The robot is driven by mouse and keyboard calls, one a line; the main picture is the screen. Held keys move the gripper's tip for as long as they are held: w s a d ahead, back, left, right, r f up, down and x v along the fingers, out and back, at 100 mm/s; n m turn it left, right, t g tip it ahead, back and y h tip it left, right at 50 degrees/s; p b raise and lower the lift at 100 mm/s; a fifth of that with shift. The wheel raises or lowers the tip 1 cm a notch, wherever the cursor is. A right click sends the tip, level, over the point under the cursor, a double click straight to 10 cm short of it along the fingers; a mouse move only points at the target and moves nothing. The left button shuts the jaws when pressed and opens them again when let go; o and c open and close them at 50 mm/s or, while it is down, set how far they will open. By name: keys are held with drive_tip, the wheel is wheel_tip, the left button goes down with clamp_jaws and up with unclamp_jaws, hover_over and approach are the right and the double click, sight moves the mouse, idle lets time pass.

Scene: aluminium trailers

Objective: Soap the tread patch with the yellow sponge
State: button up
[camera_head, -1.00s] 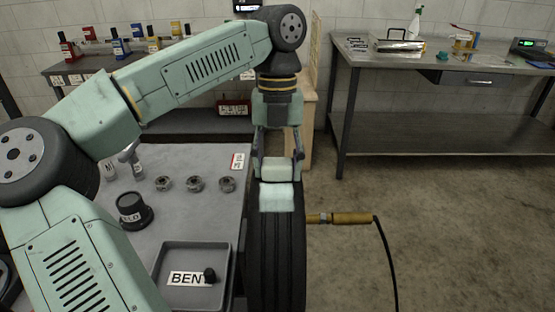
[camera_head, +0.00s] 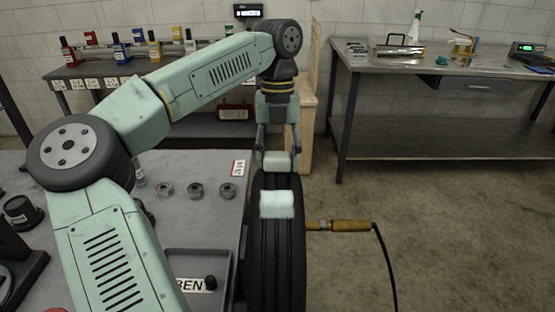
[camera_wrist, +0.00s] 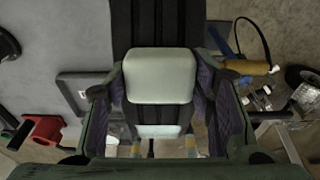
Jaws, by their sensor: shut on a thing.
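My gripper (camera_head: 278,153) points down over the black tyre (camera_head: 277,262) and is shut on a pale, whitish-green block, the sponge (camera_head: 277,161); it looks hardly yellow here. In the wrist view the sponge (camera_wrist: 160,75) fills the space between my fingers, with the dark tyre (camera_wrist: 155,22) behind it. The pale tread patch (camera_head: 277,205) lies across the tyre's tread, on the near side of my gripper. Dark tread shows between sponge and patch in the head view. Whether the sponge touches the tyre is unclear. A second pale strip (camera_wrist: 158,131) below the sponge is hard to identify.
A grey table (camera_head: 215,215) with several metal nuts and a tray (camera_head: 232,262) stands left of the tyre. A wooden-handled tool (camera_head: 340,225) with a black cable is at the tyre's right. A metal bench (camera_head: 440,142) stands behind right. Floor at right is open.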

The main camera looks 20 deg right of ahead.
sight(278, 153)
drive_tip(key=shift+w, duration=0.25)
drive_tip(key=shift+w+d+r, duration=0.1)
drive_tip(key=shift+w+r, duration=0.05)
drive_tip(key=shift+r, duration=0.85)
drive_tip(key=shift+w+d+r, duration=0.1)
drive_tip(key=shift+w+r, duration=0.1)
drive_tip(key=shift+r, duration=0.75)
drive_tip(key=shift+w+r, duration=0.15)
drive_tip(key=shift+r, duration=0.85)
drive_tip(key=shift+w+r, duration=0.15)
drive_tip(key=shift+r, duration=0.6)
drive_tip(key=shift+w+r, duration=0.15)
drive_tip(key=shift+r, duration=0.55)
